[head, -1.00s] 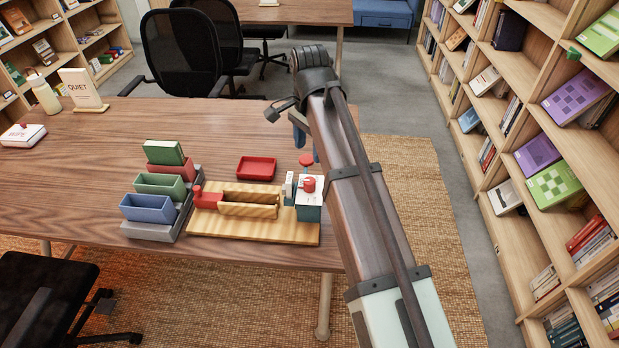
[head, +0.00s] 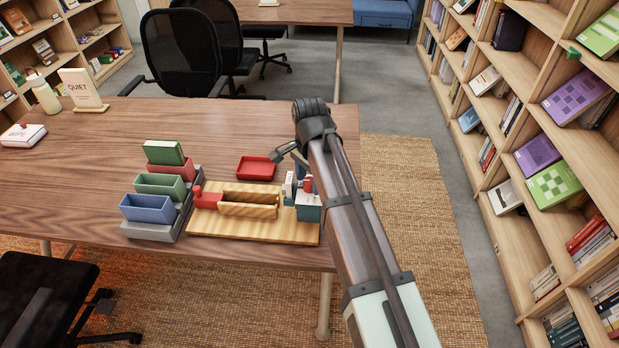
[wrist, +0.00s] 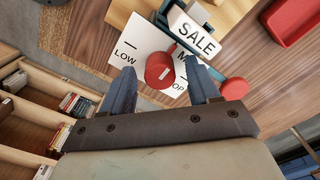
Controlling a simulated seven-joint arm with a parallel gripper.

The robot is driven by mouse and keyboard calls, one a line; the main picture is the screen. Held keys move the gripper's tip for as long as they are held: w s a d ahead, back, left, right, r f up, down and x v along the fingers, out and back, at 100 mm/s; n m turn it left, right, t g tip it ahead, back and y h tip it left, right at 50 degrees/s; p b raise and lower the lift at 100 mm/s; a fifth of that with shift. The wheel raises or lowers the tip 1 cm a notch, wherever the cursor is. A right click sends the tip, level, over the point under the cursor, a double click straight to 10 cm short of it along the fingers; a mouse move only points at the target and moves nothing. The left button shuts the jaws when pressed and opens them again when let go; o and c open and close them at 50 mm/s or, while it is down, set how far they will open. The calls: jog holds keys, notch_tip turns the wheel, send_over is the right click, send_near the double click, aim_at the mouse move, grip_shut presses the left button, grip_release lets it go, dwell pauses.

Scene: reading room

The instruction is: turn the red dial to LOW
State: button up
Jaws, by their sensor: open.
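The red dial (wrist: 158,70) sits on a white plate (wrist: 122,38) in the wrist view. LOW is printed to the dial's left; labels to its right are partly covered. A dark mark shows on the dial, but I cannot tell which label it points at. My gripper (wrist: 160,68) is open, with one blue finger on each side of the dial; contact cannot be told. In the head view a bit of the dial (head: 308,184) shows beside my arm, on the teal-sided block at the wooden board's right end.
A SALE card (wrist: 196,34) stands close beside the dial. A red round knob (wrist: 234,88) is near the right finger. The wooden board (head: 270,231) carries a tray; a red tray (head: 256,168) lies behind. Stepped bins (head: 148,208) stand left.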

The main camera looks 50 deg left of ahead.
jog(key=c, duration=1)
jog(key=shift+c, duration=0.2)
jog(key=shift+n, duration=0.3)
jog(key=n, duration=0.3)
jog(key=shift+n, duration=0.3)
jog(key=n, duration=0.4)
jog(key=shift+n, duration=0.3)
jog(key=n, duration=0.4)
jog(key=shift+n, duration=2.5)
